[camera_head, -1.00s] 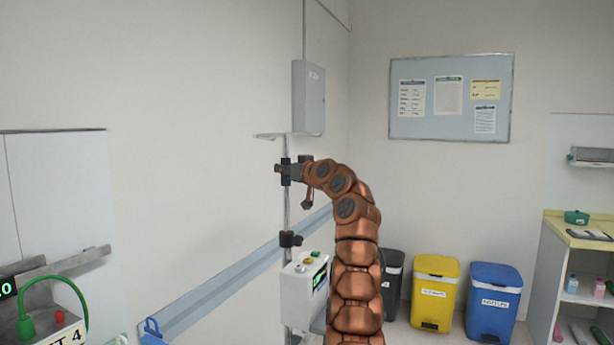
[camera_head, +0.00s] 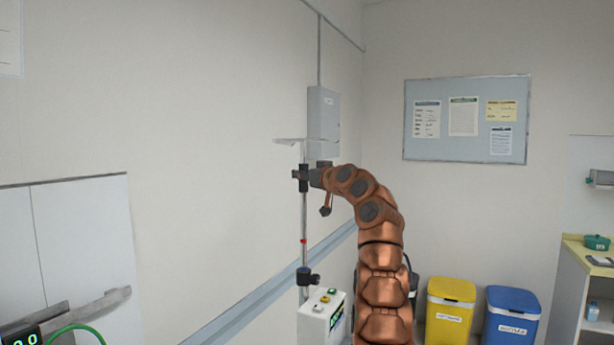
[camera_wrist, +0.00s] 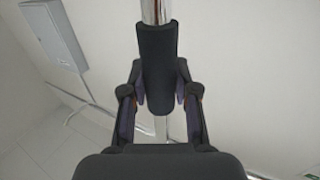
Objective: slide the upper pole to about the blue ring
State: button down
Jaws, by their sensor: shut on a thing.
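The upper pole (camera_head: 304,218) is a thin shiny upright rod with a flat hanger (camera_head: 306,141) at its top. My gripper (camera_head: 302,179) is shut on the black sleeve of the upper pole, just below the hanger. In the wrist view the black sleeve (camera_wrist: 156,65) sits between my two fingers, with the bright pole (camera_wrist: 156,12) running out of it. A small red ring (camera_head: 303,241) shows on the pole below my gripper. Below the ring is a black clamp with a knob (camera_head: 307,277). I cannot make out a blue ring.
A white device (camera_head: 321,312) with a screen is on the stand under the clamp. A grey wall box (camera_head: 323,120) is behind the pole top. A blue rail (camera_head: 262,297) runs along the wall. Yellow (camera_head: 448,313) and blue (camera_head: 512,314) bins stand right of my arm.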

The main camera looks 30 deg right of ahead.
jog(key=c, duration=0.8)
grip_release()
jog(key=shift+c, duration=0.2)
jog(key=shift+s, duration=0.15)
jog(key=s, duration=1.1)
jog(key=shift+s+d, duration=0.3)
jog(key=shift+d, duration=0.05)
dwell(0.5)
